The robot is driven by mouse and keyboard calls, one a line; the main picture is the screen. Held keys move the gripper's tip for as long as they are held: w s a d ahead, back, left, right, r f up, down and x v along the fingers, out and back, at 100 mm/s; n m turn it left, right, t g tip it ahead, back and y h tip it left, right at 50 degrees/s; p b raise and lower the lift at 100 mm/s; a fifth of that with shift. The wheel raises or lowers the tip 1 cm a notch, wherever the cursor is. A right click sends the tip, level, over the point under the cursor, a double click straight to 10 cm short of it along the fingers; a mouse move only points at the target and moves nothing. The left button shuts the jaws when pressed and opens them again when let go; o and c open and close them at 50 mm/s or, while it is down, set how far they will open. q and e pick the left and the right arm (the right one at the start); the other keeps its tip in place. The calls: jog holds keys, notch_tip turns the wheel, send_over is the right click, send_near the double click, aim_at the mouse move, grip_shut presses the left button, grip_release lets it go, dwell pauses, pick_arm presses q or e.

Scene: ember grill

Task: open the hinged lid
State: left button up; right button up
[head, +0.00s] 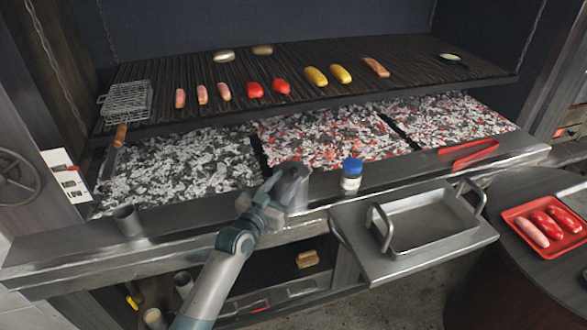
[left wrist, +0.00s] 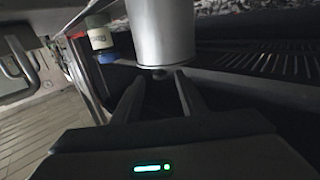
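A grey metal cylindrical vessel (head: 295,192) stands on the grill's front ledge, left of a blue-capped jar. It fills the upper middle of the left wrist view (left wrist: 160,28), where the picture is upside down. Its top edge, likely the lid, has a small dark knob or lever (left wrist: 158,73). My left gripper (head: 272,184) is at the vessel's left side near its top. In the left wrist view its two fingers (left wrist: 158,84) are apart, with the small knob between or just beyond their tips; contact cannot be told. The lid looks shut. My right gripper is not in view.
The blue-capped jar (head: 351,176) stands close to the vessel's right. Glowing coals (head: 320,140) lie behind the ledge, under a grate with sausages. A steel tray (head: 430,222) sits at front right, red tongs (head: 470,154) behind it. A metal cup (head: 128,221) stands at left.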

aim_at(291, 173)
pick_arm(q)
jog(key=shift+p+x, duration=0.3)
jog(key=shift+x, duration=2.45)
grip_shut()
